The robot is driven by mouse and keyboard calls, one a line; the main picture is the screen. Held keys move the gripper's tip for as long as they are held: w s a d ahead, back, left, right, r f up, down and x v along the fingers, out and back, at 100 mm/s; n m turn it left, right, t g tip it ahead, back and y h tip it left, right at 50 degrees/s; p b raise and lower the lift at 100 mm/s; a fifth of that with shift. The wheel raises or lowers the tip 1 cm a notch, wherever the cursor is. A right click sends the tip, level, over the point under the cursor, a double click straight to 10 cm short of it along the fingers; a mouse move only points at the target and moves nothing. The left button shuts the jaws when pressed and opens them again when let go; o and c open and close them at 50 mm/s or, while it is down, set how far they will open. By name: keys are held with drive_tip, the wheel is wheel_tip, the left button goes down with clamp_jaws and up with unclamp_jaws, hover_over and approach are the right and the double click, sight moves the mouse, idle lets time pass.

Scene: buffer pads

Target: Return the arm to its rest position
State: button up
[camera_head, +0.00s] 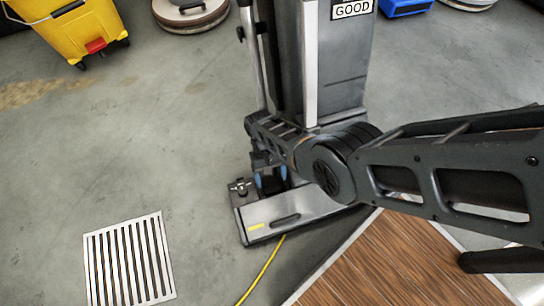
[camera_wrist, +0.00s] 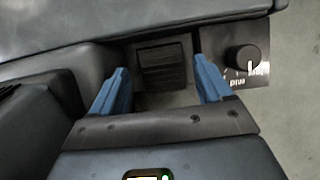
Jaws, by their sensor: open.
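My gripper (camera_head: 271,179) is at the end of my arm, low against the grey floor machine (camera_head: 296,212). In the wrist view my gripper (camera_wrist: 160,82) has its two blue fingers spread apart. A dark ridged block (camera_wrist: 162,66) shows between and beyond the fingers; I cannot tell whether they touch it. A black knob (camera_wrist: 242,58) on a grey panel with lettering is just right of the right finger. My arm reaches in from the right in the head view and hides part of the machine.
A tall grey column with a "GOOD" sign (camera_head: 352,9) rises behind my arm. A yellow cable (camera_head: 262,271) runs from the machine. A floor grate (camera_head: 130,262), yellow bucket (camera_head: 72,30), round disc machine (camera_head: 190,14) and blue box (camera_head: 404,7) stand around. Left floor is mostly clear.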

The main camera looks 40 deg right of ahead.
drive_tip(key=shift+p+v, duration=0.5)
drive_tip(key=shift+v, duration=1.2)
